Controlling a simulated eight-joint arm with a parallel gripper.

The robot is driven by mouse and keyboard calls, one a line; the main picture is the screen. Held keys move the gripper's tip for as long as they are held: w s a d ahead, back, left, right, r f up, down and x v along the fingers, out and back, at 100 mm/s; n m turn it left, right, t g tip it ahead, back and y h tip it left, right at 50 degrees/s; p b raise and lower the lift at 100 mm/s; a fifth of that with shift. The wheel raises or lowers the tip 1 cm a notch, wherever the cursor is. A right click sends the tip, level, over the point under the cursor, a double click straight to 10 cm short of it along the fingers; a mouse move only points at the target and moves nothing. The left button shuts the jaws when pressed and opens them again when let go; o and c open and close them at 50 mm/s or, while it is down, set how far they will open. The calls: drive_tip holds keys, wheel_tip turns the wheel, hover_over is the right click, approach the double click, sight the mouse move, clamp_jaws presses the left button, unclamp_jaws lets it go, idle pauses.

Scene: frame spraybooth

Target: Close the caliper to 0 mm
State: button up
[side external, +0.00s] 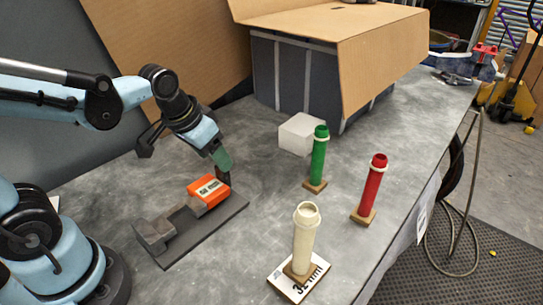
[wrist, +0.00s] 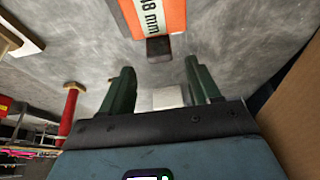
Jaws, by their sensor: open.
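The caliper (side external: 222,218) lies on the grey table as a dark flat bar with a fixed dark jaw (side external: 153,236) at its left end. Its orange slider (side external: 208,191) sits toward the other end, with a clear gap between the jaws. The slider's label reads about 48 mm in the wrist view (wrist: 153,17). A dark tab (wrist: 158,48) sticks out of the slider. My gripper (side external: 222,166) is above and just behind the slider's far end. In the wrist view its two green fingers (wrist: 160,72) are apart and empty, short of the tab. Contact cannot be told.
A cream cylinder (side external: 304,240) stands on a card marked 32 mm (side external: 299,277). A green cylinder (side external: 319,155) and a red cylinder (side external: 371,185) stand to the right. A white block (side external: 301,134) and a large cardboard-flapped box (side external: 385,50) are behind.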

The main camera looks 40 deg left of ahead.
sight(205, 187)
drive_tip(key=shift+x, duration=3.55)
clamp_jaws()
